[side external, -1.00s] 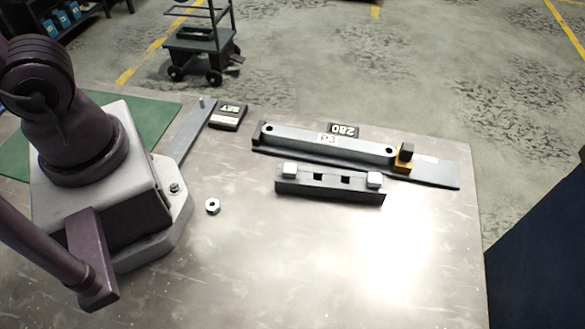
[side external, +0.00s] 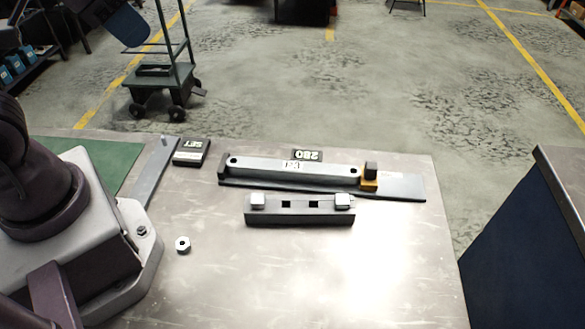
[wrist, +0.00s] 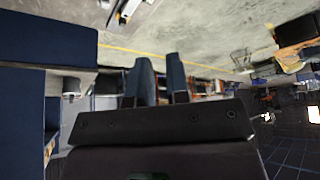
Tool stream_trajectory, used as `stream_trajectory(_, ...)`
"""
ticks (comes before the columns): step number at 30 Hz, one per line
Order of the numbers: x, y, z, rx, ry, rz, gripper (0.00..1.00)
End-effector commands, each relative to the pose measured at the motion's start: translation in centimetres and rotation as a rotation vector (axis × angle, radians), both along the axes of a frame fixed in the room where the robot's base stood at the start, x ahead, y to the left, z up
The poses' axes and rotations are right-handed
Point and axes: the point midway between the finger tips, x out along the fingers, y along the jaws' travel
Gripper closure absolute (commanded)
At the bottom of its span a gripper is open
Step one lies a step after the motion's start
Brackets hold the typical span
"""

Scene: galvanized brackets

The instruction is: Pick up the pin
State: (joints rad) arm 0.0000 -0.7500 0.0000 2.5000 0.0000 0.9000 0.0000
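I cannot tell for certain which thing is the pin. A small upright grey pin-like stub (side external: 164,141) stands at the far end of a flat grey strip (side external: 158,172). Two silver square-headed pieces, left (side external: 258,201) and right (side external: 343,201), sit in a dark block (side external: 299,216) with two empty square holes between them. In the wrist view my gripper (wrist: 160,60) has two dark blue fingers with a narrow gap and nothing between them. It points away from the table, at the surrounding room.
A nut (side external: 182,244) and a SET block (side external: 191,151) lie nearby. The table's front right is clear. A blue cabinet (side external: 530,240) stands right.

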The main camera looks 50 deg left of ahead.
Motion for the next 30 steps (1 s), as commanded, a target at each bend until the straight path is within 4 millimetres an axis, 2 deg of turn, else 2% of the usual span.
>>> stream_trajectory(1,0.0,0.0,0.0,0.0,0.0,0.0,0.72)
stream_trajectory(5,0.0,0.0,0.0,0.0,0.0,0.0,0.43)
stream_trajectory(13,0.0,-0.1,0.0,0.001,0.002,-0.003,0.43)
stream_trajectory(16,0.2,-0.3,-0.8,0.002,0.042,-0.014,0.43)
stream_trajectory(23,2.4,-2.0,-5.2,0.037,0.262,-0.104,0.43)
stream_trajectory(30,5.3,-4.7,-11.3,0.101,0.452,-0.296,0.43)
